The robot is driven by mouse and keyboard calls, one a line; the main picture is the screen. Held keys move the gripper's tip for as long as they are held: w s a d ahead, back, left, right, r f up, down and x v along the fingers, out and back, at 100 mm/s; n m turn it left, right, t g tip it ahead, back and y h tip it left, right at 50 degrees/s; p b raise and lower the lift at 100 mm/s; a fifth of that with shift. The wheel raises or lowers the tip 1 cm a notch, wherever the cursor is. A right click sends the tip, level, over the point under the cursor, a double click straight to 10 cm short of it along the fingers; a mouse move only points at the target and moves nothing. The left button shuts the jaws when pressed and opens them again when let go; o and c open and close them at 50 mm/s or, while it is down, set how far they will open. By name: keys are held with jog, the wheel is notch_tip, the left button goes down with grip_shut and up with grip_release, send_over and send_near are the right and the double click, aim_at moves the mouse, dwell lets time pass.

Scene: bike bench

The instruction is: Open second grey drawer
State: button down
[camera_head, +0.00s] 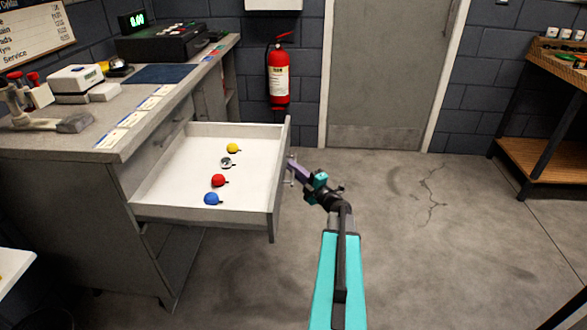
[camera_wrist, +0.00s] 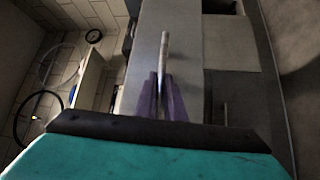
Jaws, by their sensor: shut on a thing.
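A grey drawer (camera_head: 252,218) of the counter stands pulled far out in the head view. Its white inside holds several small caps: yellow (camera_head: 233,148), silver, red (camera_head: 218,180) and blue (camera_head: 212,199). My gripper (camera_head: 293,170) is at the outer face of the drawer front, on its handle. In the wrist view, the purple fingers of my gripper (camera_wrist: 161,98) are closed around the thin bar of the drawer handle (camera_wrist: 165,52). Another handle (camera_head: 172,135) shows on the counter face above the open drawer, partly hidden by it.
The grey counter (camera_head: 60,140) carries a scale, a bell, a blue mat and a dark cash box. A red fire extinguisher (camera_head: 278,75) hangs behind the drawer, beside a grey door (camera_head: 388,70). A wooden shelf bench (camera_head: 545,155) stands at right. The floor between is clear.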

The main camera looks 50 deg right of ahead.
jog(key=shift+w+r, duration=0.1)
jog(key=shift+r, duration=0.05)
jog(key=c, duration=2.2)
grip_release()
jog(key=shift+o, duration=0.4)
jog(key=shift+w+a, duration=0.1)
jog(key=shift+a, duration=0.05)
jog(key=s+a+f, duration=0.1)
jog(key=s+f, duration=0.1)
jog(key=s, duration=1.1)
jog(key=shift+s+a, duration=0.15)
jog(key=shift+s, duration=0.2)
